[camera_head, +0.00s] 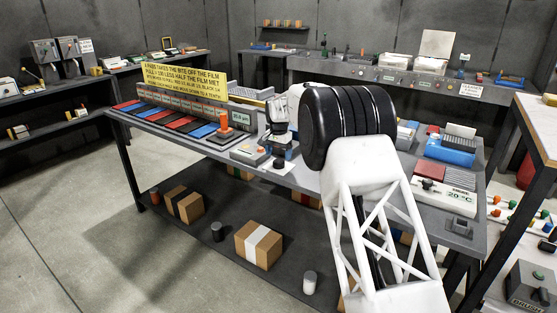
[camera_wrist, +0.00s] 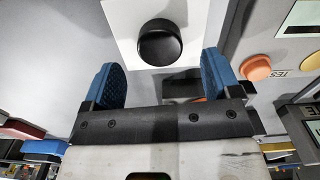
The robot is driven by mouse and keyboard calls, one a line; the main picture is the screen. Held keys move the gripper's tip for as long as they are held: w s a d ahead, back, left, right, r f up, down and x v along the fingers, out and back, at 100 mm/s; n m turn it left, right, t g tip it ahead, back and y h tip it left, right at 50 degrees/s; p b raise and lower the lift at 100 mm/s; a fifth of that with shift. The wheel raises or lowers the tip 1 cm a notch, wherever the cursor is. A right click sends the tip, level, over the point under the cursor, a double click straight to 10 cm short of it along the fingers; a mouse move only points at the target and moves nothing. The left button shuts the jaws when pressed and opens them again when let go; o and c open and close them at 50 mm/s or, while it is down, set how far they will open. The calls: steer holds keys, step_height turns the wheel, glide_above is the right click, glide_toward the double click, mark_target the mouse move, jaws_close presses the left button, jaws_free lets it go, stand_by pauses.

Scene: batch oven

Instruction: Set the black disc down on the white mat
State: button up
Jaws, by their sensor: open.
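The black disc (camera_wrist: 160,45) shows in the wrist view on the white mat (camera_wrist: 123,20), lying flat as far as I can see. My gripper (camera_wrist: 160,73) is open, with one blue ridged finger on the left and one on the right. The disc lies between and just beyond the fingertips, with a gap on both sides. The fingers hold nothing.
In the wrist view an orange round piece (camera_wrist: 256,68) lies right of my gripper. In the head view the grey bench (camera_head: 300,178) carries a row of red, blue and black slabs, a yellow sign (camera_head: 186,77) and a blue tray (camera_head: 450,150). Cardboard boxes (camera_head: 258,245) stand below.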

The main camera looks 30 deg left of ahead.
mark_target(279, 162)
steer(key=shift+r, duration=1.9)
steer(key=shift+d, duration=0.1)
